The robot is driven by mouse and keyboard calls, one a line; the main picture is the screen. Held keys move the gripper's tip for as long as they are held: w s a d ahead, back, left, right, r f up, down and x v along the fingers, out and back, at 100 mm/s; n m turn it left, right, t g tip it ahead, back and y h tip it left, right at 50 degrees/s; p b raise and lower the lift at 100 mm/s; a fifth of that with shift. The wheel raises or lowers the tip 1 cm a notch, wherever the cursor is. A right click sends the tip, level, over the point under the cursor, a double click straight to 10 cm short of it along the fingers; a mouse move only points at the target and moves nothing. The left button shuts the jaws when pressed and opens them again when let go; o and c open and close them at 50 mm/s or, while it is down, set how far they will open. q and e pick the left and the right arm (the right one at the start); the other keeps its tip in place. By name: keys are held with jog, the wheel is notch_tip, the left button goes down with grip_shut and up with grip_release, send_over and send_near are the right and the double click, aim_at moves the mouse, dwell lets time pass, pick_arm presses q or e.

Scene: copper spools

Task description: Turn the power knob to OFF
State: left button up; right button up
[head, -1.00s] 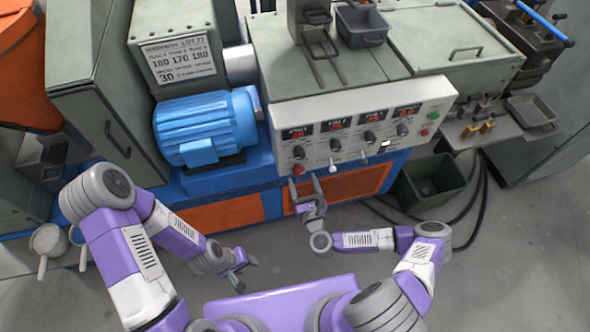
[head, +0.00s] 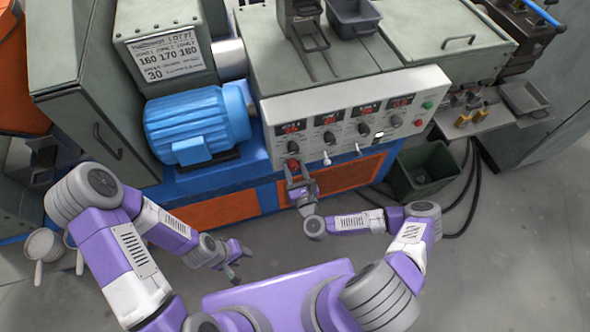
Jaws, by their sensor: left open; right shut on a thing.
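The grey-white control panel (head: 340,110) fronts the machine. A red knob (head: 292,163) sits at its lower left corner; I take it for the power knob. My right gripper (head: 296,169) is at this knob, its fingers on either side of it and shut on it. The knob's marking and exact angle are too small to read. My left gripper (head: 238,262) is open and empty, low over the floor and well away from the panel.
Several black dials (head: 330,137) and two white toggle levers (head: 327,158) sit close to the right of the red knob. A blue motor (head: 197,122) stands to the left. A dark green bin (head: 424,172) and cables are at the right. The floor in front is clear.

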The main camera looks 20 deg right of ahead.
jog(key=n, duration=0.4)
jog(key=n+p, duration=0.1)
jog(key=n, duration=0.3)
jog(key=shift+r+n, duration=0.1)
jog(key=shift+n, duration=0.2)
jog(key=n+p, duration=0.1)
jog(key=n, duration=0.4)
jog(key=shift+p, duration=0.4)
jog(key=shift+n+p, duration=0.55)
jog(key=shift+n, duration=1.55)
jog(key=o, duration=1.1)
jog(key=shift+c, duration=0.2)
jog(key=shift+s, duration=0.15)
